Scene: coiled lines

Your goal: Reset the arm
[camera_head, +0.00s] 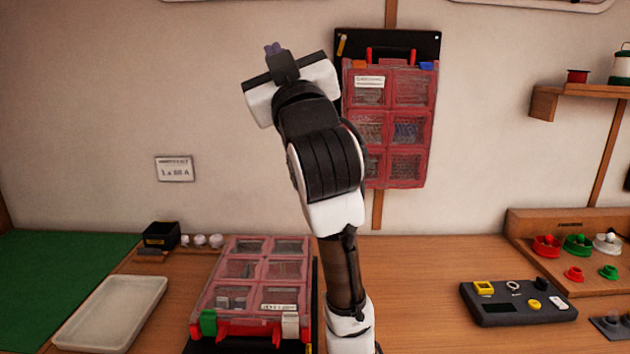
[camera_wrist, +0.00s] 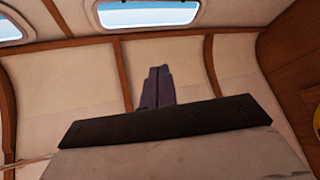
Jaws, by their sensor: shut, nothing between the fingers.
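My arm rises from the lower middle of the head view and is raised above the table (camera_head: 420,290), in front of the wall. My gripper (camera_head: 273,48) is at the top, its fingers pointing up and away from the table. In the wrist view my gripper (camera_wrist: 157,85) shows its two dark fingers pressed together, with nothing between them. The gripper touches nothing that I can see.
A red compartment case (camera_head: 418,130) hangs on the wall close right of my arm. Another red case (camera_head: 237,270) lies on the table, left of my arm. A white tray (camera_head: 75,335), a dark control box (camera_head: 520,315) and a wall shelf (camera_head: 590,90) stand farther out.

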